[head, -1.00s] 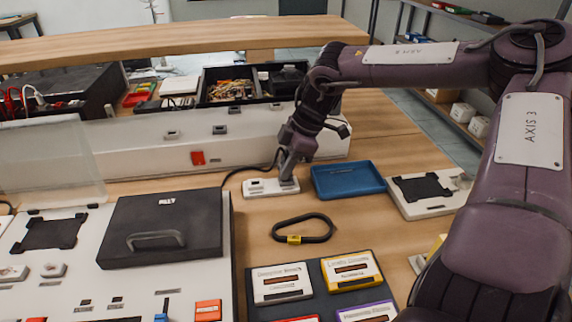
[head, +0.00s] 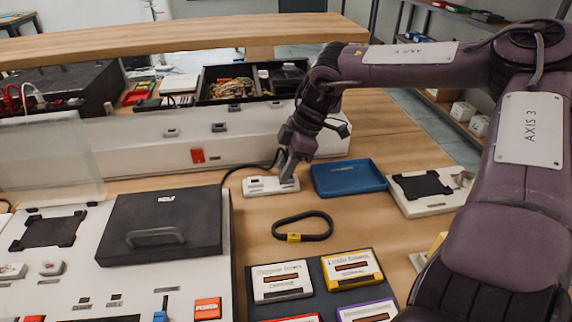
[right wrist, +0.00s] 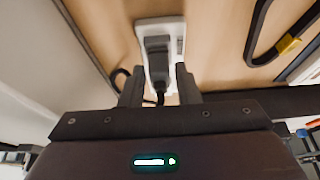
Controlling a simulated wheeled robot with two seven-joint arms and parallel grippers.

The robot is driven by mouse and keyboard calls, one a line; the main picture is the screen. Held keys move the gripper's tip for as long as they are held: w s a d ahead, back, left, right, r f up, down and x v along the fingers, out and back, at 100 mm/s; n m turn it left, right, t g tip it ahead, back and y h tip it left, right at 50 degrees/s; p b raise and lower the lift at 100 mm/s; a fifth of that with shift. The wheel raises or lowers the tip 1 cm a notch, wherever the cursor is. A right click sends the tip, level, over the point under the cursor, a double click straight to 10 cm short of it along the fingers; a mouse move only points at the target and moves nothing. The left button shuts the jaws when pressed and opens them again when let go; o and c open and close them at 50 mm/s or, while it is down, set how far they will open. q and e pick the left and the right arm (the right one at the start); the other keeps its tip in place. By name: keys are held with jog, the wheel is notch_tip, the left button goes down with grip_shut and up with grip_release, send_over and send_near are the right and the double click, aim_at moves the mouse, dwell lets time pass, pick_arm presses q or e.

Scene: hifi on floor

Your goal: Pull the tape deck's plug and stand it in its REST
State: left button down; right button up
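The black plug (right wrist: 157,50) sits in the white socket strip (right wrist: 143,28) in the right wrist view, with its cable trailing back between my fingers. The strip (head: 257,187) lies on the table in the head view, where the plug is hidden by my gripper. My right gripper (right wrist: 160,76) is over the strip; its fingers stand either side of the plug's rear end, apart, with a small gap at the right. In the head view it (head: 288,178) points down at the strip's right end. The tape deck (head: 165,225) has a black handled lid. I cannot identify the REST. My left gripper is not in view.
A blue tray (head: 348,178) lies just right of the strip, and a white unit with a black frame (head: 430,190) beyond it. A black belt loop (head: 303,228) and a dark tray of cassettes (head: 335,262) lie in front. A long white panel (head: 240,140) stands behind.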

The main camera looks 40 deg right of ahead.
jog(key=shift+o, duration=1.2)
pick_arm(q)
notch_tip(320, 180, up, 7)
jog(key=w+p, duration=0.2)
jog(key=p, duration=0.3)
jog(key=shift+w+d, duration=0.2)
pick_arm(e)
jog(key=w+a+v, duration=0.1)
jog(key=v, duration=1.1)
jog(key=shift+a+r, duration=0.3)
jog(key=shift+r, duration=0.35)
jog(key=shift+s, duration=0.1)
